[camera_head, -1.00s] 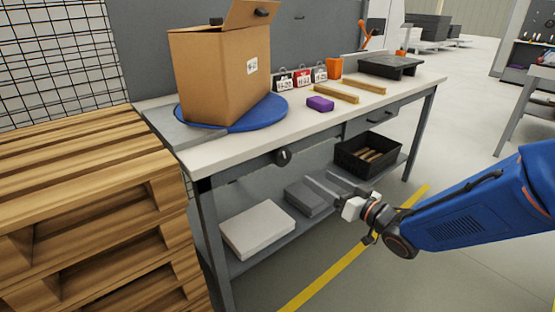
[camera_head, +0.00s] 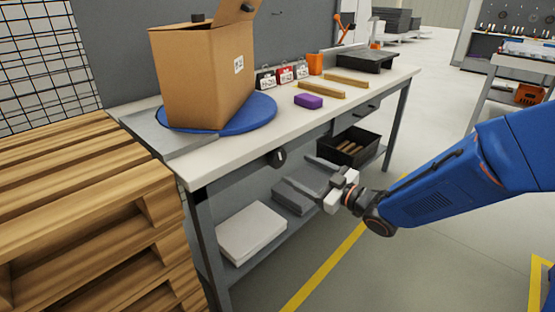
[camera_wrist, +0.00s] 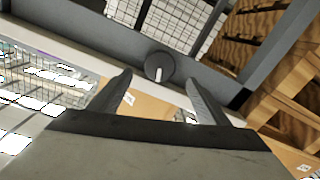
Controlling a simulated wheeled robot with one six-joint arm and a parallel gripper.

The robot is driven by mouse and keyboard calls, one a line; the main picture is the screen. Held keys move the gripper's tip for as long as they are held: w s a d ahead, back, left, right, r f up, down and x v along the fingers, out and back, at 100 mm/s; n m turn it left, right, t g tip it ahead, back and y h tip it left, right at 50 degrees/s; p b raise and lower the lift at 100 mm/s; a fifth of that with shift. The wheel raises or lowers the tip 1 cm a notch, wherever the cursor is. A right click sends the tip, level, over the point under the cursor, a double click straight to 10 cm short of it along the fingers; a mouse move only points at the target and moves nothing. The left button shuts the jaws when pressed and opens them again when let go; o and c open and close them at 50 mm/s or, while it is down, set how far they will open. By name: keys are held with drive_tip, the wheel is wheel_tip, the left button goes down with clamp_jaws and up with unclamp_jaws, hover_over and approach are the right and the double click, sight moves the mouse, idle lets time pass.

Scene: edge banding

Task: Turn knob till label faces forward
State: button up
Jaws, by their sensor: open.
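A dark round knob (camera_head: 277,157) sits on the front edge of the workbench (camera_head: 214,163). In the wrist view the knob (camera_wrist: 159,68) has a white pointer mark and lies just beyond and between my fingertips. My gripper (camera_head: 302,178) is open and empty, in front of the bench and to the right of and below the knob in the head view. It also shows in the wrist view (camera_wrist: 160,80). A cardboard box (camera_head: 205,80) with a white label (camera_head: 239,64) on its right-hand face stands on a blue turntable (camera_head: 262,112) on the bench.
A purple block (camera_head: 308,101), wooden strips (camera_head: 347,80), small labelled boxes (camera_head: 284,75) and an orange cup (camera_head: 315,64) lie on the bench. Stacked wooden pallets (camera_head: 90,190) stand at its left.

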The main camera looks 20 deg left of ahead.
sight(280, 160)
drive_tip(key=x, duration=1)
